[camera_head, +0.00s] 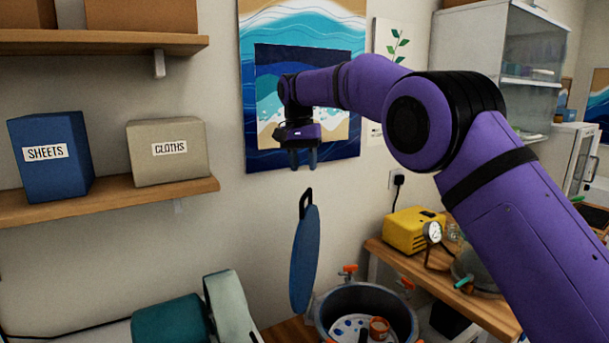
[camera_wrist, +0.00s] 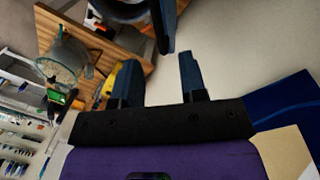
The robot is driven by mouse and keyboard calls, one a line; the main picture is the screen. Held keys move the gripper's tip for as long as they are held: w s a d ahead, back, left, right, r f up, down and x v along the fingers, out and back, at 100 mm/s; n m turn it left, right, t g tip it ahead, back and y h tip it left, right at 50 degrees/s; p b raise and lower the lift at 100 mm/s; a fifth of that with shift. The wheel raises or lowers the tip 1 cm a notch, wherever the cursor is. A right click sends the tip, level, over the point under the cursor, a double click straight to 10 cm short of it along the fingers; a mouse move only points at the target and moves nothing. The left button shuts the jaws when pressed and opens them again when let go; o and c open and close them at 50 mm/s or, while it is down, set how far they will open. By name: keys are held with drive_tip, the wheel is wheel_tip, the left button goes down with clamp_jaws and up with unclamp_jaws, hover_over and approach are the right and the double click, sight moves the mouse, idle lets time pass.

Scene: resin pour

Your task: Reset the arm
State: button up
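My gripper (camera_head: 303,160) hangs fingers-down in front of the wall picture, at the end of my raised purple arm. In the wrist view its two dark blue fingers (camera_wrist: 158,80) stand apart with nothing between them. The gripper is open and empty. A blue lid (camera_head: 304,260) with a black handle stands nearly upright below the gripper, and its edge also shows beyond the fingers in the wrist view (camera_wrist: 163,25). The round pot (camera_head: 400,312) below holds an orange-red container (camera_head: 379,328) and several coloured discs. The gripper is clear of both lid and pot.
Wooden shelves at left carry a blue SHEETS box (camera_head: 50,180) and a grey CLOTHS box (camera_head: 167,165). A wooden table (camera_head: 440,285) at right holds a yellow machine (camera_head: 413,232) with a gauge. A glass-fronted cabinet (camera_head: 530,70) stands behind my arm.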

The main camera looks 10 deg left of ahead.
drive_tip(key=shift+r, duration=0.15)
drive_tip(key=shift+d+r, duration=0.15)
drive_tip(key=shift+d, duration=0.05)
drive_tip(key=s+d+r+t+y, duration=0.1)
drive_tip(key=s+d+r, duration=0.4)
drive_tip(key=d, duration=0.4)
drive_tip(key=s+d+r+t, duration=0.1)
drive_tip(key=s+d+r, duration=0.2)
drive_tip(key=s+d, duration=0.4)
drive_tip(key=s+d+r+t+y, duration=0.1)
drive_tip(key=s+d+r, duration=0.35)
drive_tip(key=d, duration=0.55)
drive_tip(key=s+d+f+t, duration=0.1)
drive_tip(key=s+d+f, duration=0.3)
drive_tip(key=s, duration=0.5)
drive_tip(key=s+d+f+n, duration=0.1)
drive_tip(key=s+d+f, duration=0.3)
drive_tip(key=s, duration=0.5)
drive_tip(key=s+d+f+t, duration=0.1)
drive_tip(key=s+d+f, duration=0.3)
drive_tip(key=s, duration=0.5)
drive_tip(key=shift+s+f+n+t+h, duration=0.3)
drive_tip(key=shift+s+f+n+h, duration=0.1)
drive_tip(key=shift+f, duration=0.2)
